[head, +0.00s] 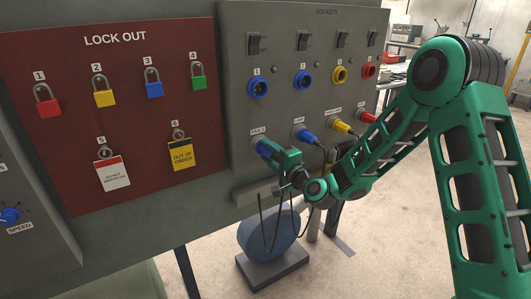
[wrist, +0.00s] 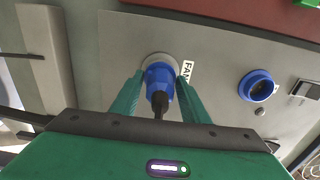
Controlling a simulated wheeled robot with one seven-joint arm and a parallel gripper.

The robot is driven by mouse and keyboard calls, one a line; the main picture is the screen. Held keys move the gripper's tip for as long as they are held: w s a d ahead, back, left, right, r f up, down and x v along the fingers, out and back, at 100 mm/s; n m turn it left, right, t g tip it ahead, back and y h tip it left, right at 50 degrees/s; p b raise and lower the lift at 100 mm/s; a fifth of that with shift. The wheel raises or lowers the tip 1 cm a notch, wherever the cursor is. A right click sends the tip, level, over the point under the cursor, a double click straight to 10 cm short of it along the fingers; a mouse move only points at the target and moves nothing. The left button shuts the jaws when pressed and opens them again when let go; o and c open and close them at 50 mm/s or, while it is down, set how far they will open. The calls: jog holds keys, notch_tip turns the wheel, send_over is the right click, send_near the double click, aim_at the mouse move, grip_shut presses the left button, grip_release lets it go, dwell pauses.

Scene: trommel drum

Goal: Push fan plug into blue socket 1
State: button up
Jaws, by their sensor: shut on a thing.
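The blue fan plug (head: 262,146) sits in the holder under the FAN label, in the lower row of the grey panel. It shows in the middle of the wrist view (wrist: 158,78), its front against a pale round holder. My gripper (head: 268,150) is shut on it, with one green finger on each side of the plug in the wrist view (wrist: 158,92). Blue socket 1 (head: 258,88) is empty, straight above the plug in the head view. It shows at the right in the wrist view (wrist: 257,86), apart from the plug.
Blue socket 2 (head: 302,79), a yellow socket (head: 340,74) and a red socket (head: 369,71) are to the right. Other plugs, blue (head: 306,136) and yellow (head: 341,127), sit beside the fan plug. The red lock-out board (head: 60,140) with padlocks is at left. A blue drum (head: 268,238) stands below.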

aim_at(277, 159)
jog(key=shift+v, duration=2.9)
jog(key=shift+s+d, duration=0.1)
jog(key=shift+v, duration=1.65)
jog(key=shift+s+d+r, duration=0.1)
jog(key=shift+s+d, duration=0.35)
jog(key=shift+s, duration=0.1)
jog(key=shift+r, duration=0.1)
